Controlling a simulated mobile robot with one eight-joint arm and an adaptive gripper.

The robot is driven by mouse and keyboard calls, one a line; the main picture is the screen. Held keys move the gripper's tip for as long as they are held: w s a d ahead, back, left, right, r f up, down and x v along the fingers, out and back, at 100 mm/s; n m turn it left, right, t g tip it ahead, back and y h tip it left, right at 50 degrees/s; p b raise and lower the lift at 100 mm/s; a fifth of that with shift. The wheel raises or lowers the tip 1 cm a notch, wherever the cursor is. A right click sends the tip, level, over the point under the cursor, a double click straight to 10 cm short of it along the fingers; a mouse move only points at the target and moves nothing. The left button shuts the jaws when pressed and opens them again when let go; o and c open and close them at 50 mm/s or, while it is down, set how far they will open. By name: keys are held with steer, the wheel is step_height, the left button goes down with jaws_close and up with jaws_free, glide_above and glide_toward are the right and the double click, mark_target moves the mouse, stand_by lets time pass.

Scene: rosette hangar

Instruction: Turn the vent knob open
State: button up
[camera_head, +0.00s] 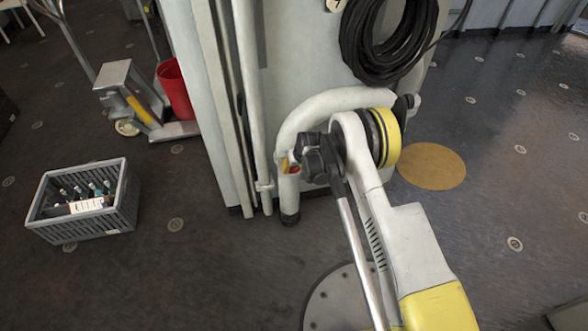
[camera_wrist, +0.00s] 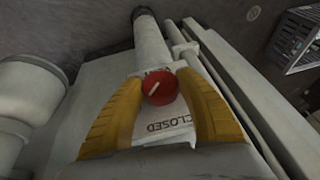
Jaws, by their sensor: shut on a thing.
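The vent knob (camera_wrist: 160,87) is round and red with a pale bar across its face, seen in the wrist view. It sits on a pale panel (camera_wrist: 140,155) with the word CLOSED below it and partly hidden lettering above it. The pale bar runs at a slant. My gripper (camera_wrist: 160,92) has its two yellow fingers on either side of the knob, shut on it. In the head view my gripper (camera_head: 288,166) is small at the pale pipe, and the knob cannot be made out clearly there.
A white curved pipe (camera_head: 330,102) and a tall pale column stand by my arm. A black cable coil (camera_head: 388,40) hangs above. A grey crate of bottles (camera_head: 125,205) stands on the floor at left, near a pallet jack (camera_head: 125,88) and red bucket (camera_head: 176,90).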

steer(key=shift+m+g+y, duration=0.4)
steer(key=shift+g+y, duration=0.1)
steer(key=shift+y, duration=1.3)
steer(key=o, duration=1.2)
steer(key=v, duration=1.2)
steer(key=shift+d, duration=0.1)
